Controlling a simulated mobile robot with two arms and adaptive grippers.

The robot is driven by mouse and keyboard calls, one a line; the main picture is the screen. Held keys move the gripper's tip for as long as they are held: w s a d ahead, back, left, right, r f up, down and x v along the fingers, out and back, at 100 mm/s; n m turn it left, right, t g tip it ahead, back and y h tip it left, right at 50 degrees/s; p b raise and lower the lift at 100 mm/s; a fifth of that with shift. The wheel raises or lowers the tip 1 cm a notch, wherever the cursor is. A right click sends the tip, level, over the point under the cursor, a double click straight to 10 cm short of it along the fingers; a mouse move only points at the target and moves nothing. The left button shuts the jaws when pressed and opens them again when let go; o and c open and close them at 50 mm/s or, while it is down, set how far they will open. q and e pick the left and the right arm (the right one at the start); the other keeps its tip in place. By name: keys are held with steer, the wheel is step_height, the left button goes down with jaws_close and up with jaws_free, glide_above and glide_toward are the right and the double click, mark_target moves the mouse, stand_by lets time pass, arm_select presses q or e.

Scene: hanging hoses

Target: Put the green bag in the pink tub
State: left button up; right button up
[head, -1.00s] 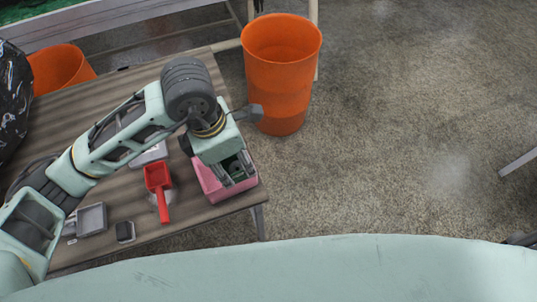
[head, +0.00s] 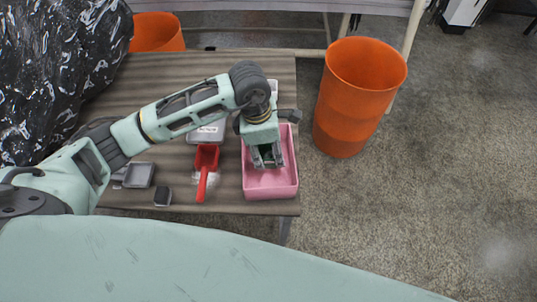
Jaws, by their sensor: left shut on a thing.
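The pink tub (head: 270,186) stands at the right front corner of the wooden table. My left gripper (head: 267,163) points down over the inside of the tub. A small dark green thing, the green bag (head: 267,156), shows between its fingers, and the gripper is shut on it. The gripper hides most of the bag. I cannot tell whether the bag touches the tub's floor. My right gripper is not in view.
A red scoop (head: 206,166) lies left of the tub. A grey tray (head: 139,175) and a small dark box (head: 163,196) lie further left. An orange bin (head: 358,95) stands on the floor at right. A black plastic bag (head: 50,70) fills the upper left.

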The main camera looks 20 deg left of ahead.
mark_target(268, 157)
arm_select(q)
step_height(268, 157, down, 3)
steer(key=shift+s+f+p, duration=0.1)
steer(key=shift+p, duration=0.35)
steer(key=shift+f, duration=0.45)
steer(key=shift+f, duration=0.15)
steer(key=o, duration=1)
